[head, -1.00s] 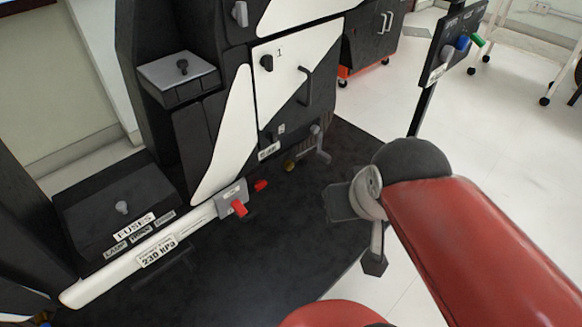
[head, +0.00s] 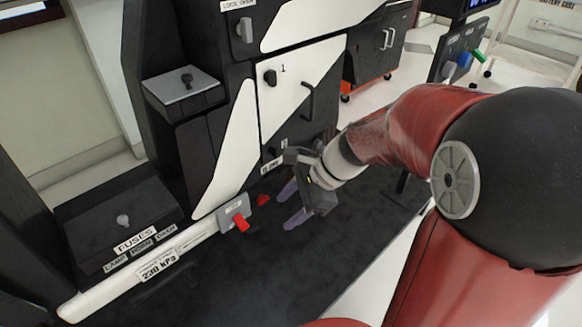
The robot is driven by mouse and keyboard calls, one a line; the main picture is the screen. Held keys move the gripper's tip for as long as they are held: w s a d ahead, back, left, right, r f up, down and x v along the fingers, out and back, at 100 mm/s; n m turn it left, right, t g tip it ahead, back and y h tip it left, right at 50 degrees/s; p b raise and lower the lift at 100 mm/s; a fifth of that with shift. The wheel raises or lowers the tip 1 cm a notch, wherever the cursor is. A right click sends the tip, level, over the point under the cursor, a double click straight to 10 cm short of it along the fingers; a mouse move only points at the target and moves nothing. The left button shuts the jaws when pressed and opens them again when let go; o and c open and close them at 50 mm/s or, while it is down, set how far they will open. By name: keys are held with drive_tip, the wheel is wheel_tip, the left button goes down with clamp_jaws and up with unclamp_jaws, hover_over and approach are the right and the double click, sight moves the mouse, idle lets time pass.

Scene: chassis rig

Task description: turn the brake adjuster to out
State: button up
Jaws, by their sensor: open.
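My gripper (head: 291,205) is in front of the rig's lower right part, with its two purple-grey fingers apart and nothing seen between them. The fingers point left and down, above the dark mat. A small white label (head: 271,165) shows on the rig just left of my gripper, too small to read surely. The crank-like lever and brass-coloured knob beside that label are now hidden behind my gripper and wrist. I cannot tell for sure which part is the brake adjuster, nor whether my gripper touches anything.
A panel door with a black handle (head: 307,101) is above. A fuse box (head: 115,225) stands at left. The dark mat (head: 225,285) is clear in front.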

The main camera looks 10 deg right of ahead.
drive_tip(key=w+d+f+m+t+y, duration=0.2)
drive_tip(key=w+f+m+t+y, duration=0.15)
drive_tip(key=w+f+m, duration=0.7)
drive_tip(key=w+d+f+m+t+y, duration=0.25)
drive_tip(key=w+f+m+t, duration=0.4)
drive_tip(key=m, duration=0.95)
drive_tip(key=w+d+f+m+t+h, duration=0.35)
drive_tip(key=w+d+f+m, duration=0.3)
drive_tip(key=m, duration=0.65)
drive_tip(key=x, duration=0.7)
drive_tip(key=shift+s+a+f+t+b, duration=0.2)
drive_tip(key=shift+s+a+t+b, duration=0.05)
drive_tip(key=shift+a+t+b, duration=0.15)
drive_tip(key=c, duration=1)
